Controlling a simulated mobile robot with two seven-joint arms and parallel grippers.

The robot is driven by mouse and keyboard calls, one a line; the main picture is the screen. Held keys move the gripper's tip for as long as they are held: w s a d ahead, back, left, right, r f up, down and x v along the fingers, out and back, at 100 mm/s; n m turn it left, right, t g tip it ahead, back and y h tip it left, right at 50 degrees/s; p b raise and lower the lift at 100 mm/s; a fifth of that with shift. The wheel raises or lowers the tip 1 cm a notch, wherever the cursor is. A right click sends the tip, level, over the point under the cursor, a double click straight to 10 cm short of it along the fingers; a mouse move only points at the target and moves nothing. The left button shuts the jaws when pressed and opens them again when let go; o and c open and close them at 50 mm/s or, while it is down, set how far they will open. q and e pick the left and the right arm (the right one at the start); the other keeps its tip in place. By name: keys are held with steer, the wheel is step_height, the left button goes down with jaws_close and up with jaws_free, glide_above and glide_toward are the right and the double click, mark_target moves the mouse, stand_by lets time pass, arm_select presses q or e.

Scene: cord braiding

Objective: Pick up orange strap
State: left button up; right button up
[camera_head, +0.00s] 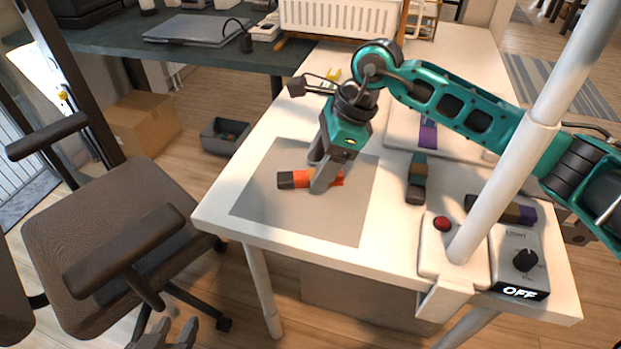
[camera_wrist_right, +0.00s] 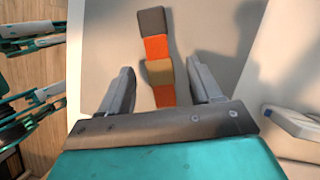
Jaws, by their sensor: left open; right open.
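The orange strap (camera_head: 300,180), with a dark grey end and a tan band, lies on the grey mat (camera_head: 270,215) on the white table. My right gripper (camera_head: 318,176) is above it, fingers pointing down and open. In the right wrist view, the strap (camera_wrist_right: 155,48) runs between the two spread fingers, with its grey end beyond them; the fingers stand apart from it on both sides. Its near end is hidden by the gripper body. My left gripper (camera_head: 172,336) is open at the bottom edge, below the table and away from the strap.
A teal and brown strap (camera_head: 417,180) and a purple one (camera_head: 428,134) lie to the right. A box with a red button (camera_head: 442,224) and a knob box reading OFF (camera_head: 519,265) stand near a white pole (camera_head: 507,170). An office chair (camera_head: 110,220) is left of the table.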

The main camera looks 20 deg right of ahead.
steer(key=shift+a+f, duration=0.3)
steer(key=shift+f, duration=0.35)
steer(key=shift+c, duration=0.3)
steer(key=shift+r, duration=0.1)
jaws_close()
steer(key=shift+r, duration=0.1)
